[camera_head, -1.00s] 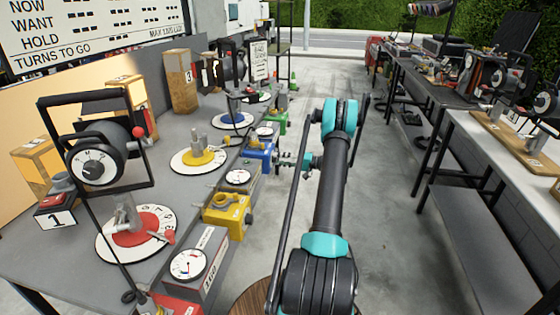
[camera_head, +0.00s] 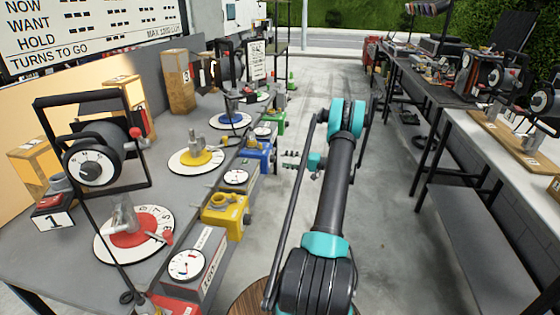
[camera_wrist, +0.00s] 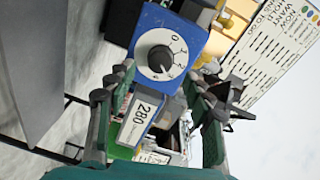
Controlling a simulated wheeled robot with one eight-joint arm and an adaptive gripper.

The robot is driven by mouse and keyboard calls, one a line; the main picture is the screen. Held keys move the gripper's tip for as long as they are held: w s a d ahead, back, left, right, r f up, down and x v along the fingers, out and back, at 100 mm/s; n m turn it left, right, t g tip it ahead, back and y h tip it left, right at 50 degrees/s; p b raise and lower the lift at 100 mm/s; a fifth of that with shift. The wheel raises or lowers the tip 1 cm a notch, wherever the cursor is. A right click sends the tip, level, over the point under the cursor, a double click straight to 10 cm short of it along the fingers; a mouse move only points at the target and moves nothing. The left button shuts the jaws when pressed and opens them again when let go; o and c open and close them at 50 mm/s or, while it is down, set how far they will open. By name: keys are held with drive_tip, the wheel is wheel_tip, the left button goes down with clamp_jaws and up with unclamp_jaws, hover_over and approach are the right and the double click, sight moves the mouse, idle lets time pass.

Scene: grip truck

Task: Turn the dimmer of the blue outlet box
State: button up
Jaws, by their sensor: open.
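The blue outlet box (camera_head: 259,152) stands on the right edge of the long bench.
A yellow box (camera_head: 226,212) stands nearer on the bench edge, and a green box (camera_head: 272,123) farther along it. Several round dials, including a red one (camera_head: 134,238), lie on the bench. The floor aisle (camera_head: 395,230) between the benches is clear.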

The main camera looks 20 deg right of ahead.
drive_tip(key=v, duration=0.7)
drive_tip(key=shift+d, duration=0.3)
drive_tip(key=shift+s, duration=0.15)
drive_tip(key=a+r+g+h, duration=0.3)
drive_tip(key=a+r, duration=0.2)
drive_tip(key=a, duration=0.6)
drive_tip(key=s+a+r+g+h, duration=0.1)
drive_tip(key=s+a, duration=0.4)
drive_tip(key=s+a+r+h, duration=0.2)
drive_tip(key=s+a, duration=0.3)
drive_tip(key=s+a+r+n+g+h, duration=0.1)
drive_tip(key=s+a+h, duration=0.1)
drive_tip(key=s+a, duration=0.3)
drive_tip(key=shift+s+r+g, duration=0.2)
drive_tip(key=shift+s+g, duration=0.1)
drive_tip(key=shift+s, duration=0.1)
drive_tip(key=s+f+n+h, duration=0.1)
drive_tip(key=s+h, duration=0.2)
drive_tip(key=s, duration=0.8)
drive_tip(key=s+f+n+h, duration=0.2)
drive_tip(key=s+h, duration=0.1)
drive_tip(key=s, duration=0.8)
drive_tip(key=shift+f+h, duration=0.3)
drive_tip(key=shift+h, duration=0.1)
